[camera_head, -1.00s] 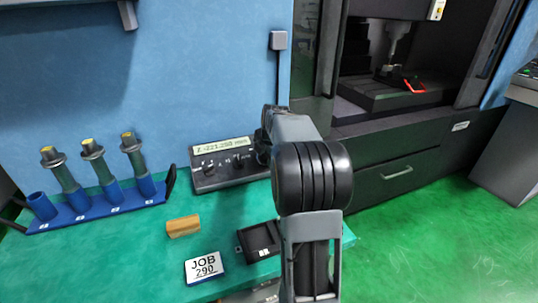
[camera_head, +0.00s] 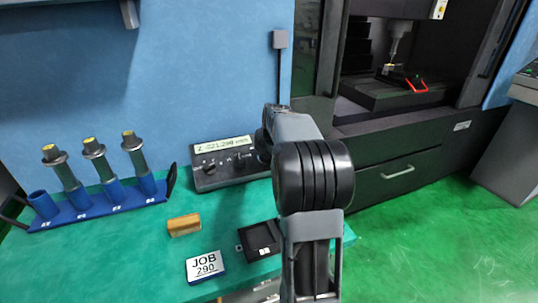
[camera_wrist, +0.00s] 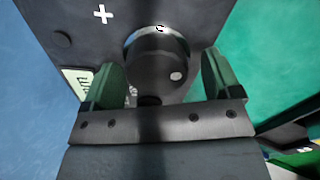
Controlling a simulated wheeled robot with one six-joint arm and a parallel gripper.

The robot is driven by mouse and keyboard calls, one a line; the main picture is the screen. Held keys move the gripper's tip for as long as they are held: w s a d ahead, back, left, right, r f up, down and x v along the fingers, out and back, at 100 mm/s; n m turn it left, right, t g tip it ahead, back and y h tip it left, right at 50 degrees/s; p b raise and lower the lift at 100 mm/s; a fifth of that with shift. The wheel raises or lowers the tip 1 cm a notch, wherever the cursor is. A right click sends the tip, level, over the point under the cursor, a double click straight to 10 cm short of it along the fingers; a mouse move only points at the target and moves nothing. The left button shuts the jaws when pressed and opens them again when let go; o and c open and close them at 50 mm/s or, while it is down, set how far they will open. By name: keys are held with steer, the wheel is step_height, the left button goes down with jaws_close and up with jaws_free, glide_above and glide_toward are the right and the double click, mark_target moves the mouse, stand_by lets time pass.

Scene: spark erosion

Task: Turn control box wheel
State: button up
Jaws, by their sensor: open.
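The control box (camera_head: 222,181) is a dark box with a lit display (camera_head: 222,144) and small knobs, on the green table against the blue wall. Its right end is hidden behind my arm in the head view. In the wrist view, the round black wheel (camera_wrist: 160,62) has a pale ring behind it and a light dot on its face. A white plus mark is on the panel beside it. My gripper (camera_wrist: 161,72) is open, with one finger on each side of the wheel and visible gaps to both. The head view hides my gripper behind the arm.
A blue rack (camera_head: 105,204) with several holders stands at the left. A wooden block (camera_head: 184,225), a JOB 290 card (camera_head: 206,266) and a black tray (camera_head: 261,241) lie on the table in front of the box. The dark machine (camera_head: 385,170) stands at the right.

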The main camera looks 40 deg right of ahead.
steer(key=p+v, duration=0.1)
steer(key=v, duration=1.2)
steer(key=shift+s+r, duration=0.15)
steer(key=shift+c, duration=0.2)
step_height(320, 180, up, 3)
steer(key=w+d+m+g+y+p, duration=0.2)
steer(key=d+m+p, duration=0.1)
steer(key=m+p, duration=1.2)
steer(key=w+f+m+p, duration=0.1)
steer(key=f+m, duration=0.4)
steer(key=w+a+f+m+p, duration=0.1)
steer(key=f+m, duration=0.4)
steer(key=w+f+m+p, duration=0.1)
steer(key=f+m+p, duration=0.1)
steer(key=f+m, duration=0.2)
steer(key=shift+w+a+f+m, duration=0.1)
steer(key=shift+a+f+m, duration=0.3)
steer(key=shift+m, duration=0.5)
